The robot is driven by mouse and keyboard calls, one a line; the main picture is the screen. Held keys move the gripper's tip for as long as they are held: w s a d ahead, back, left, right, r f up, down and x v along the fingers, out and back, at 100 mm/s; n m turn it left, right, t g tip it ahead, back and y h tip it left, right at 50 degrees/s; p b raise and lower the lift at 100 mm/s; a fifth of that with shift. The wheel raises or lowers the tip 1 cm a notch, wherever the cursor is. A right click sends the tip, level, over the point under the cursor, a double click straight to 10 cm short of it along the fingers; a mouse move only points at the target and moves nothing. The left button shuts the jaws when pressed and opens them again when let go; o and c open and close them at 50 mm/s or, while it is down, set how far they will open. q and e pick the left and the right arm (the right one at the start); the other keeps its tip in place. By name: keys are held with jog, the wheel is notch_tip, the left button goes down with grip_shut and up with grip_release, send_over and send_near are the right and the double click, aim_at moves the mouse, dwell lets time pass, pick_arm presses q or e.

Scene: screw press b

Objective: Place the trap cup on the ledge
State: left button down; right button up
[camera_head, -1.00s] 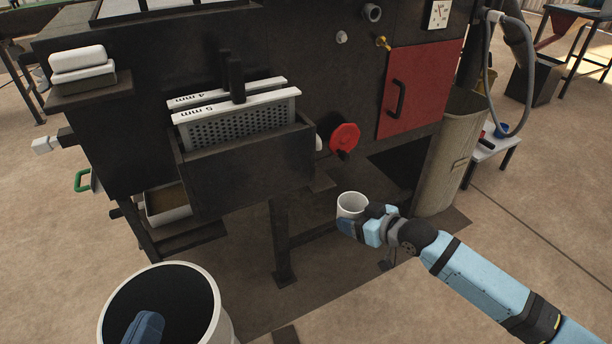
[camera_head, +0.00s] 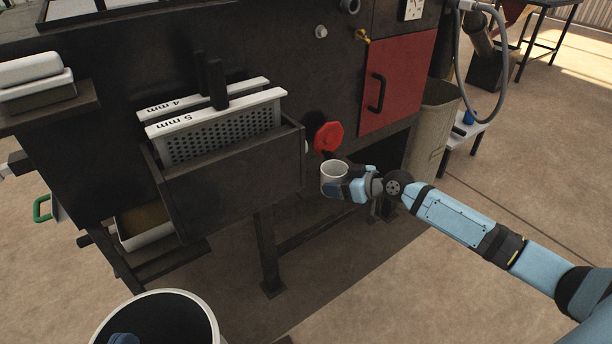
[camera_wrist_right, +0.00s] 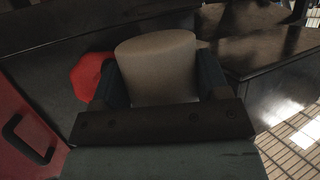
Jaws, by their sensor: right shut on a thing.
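The white trap cup (camera_head: 334,172) is upright in my right gripper (camera_head: 342,186), just below the red knob (camera_head: 327,137) on the machine front. In the right wrist view the cup (camera_wrist_right: 158,62) sits between the two dark fingers of my right gripper (camera_wrist_right: 160,88), with the red knob (camera_wrist_right: 88,76) behind it to the left. I cannot make out the ledge clearly; the cup and hand cover part of the machine front there. A dark blue tip of my left gripper (camera_head: 124,339) shows at the bottom edge, over the bucket; its jaws cannot be made out.
A perforated screen box (camera_head: 230,165) juts out left of the cup. The red door (camera_head: 398,82) with a black handle is up to the right. A white-rimmed bucket (camera_head: 160,298) stands at the lower left. A tall bin (camera_head: 432,125) stands right of the machine. Open floor lies in front.

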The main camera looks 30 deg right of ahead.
jog(key=w+a, duration=0.2)
jog(key=w, duration=0.1)
jog(key=w+a, duration=0.1)
jog(key=w, duration=0.1)
jog(key=shift+b, duration=0.4)
jog(key=w+a, duration=0.1)
jog(key=w+a+b, duration=0.1)
jog(key=w, duration=0.1)
jog(key=shift+w, duration=0.25)
jog(key=shift+s+f+b, duration=0.2)
jog(key=shift+f+b, duration=0.25)
jog(key=shift+f, duration=0.45)
pick_arm(q)
notch_tip(320, 180, down, 4)
jog(key=shift+w+r+m+g, duration=0.1)
jog(key=shift+m+g, duration=0.2)
jog(key=shift+g, duration=0.5)
pick_arm(e)
jog(key=shift+d+r, duration=0.1)
jog(key=shift+d, duration=0.05)
jog(key=o, duration=0.6)
jog(key=shift+o, duration=0.2)
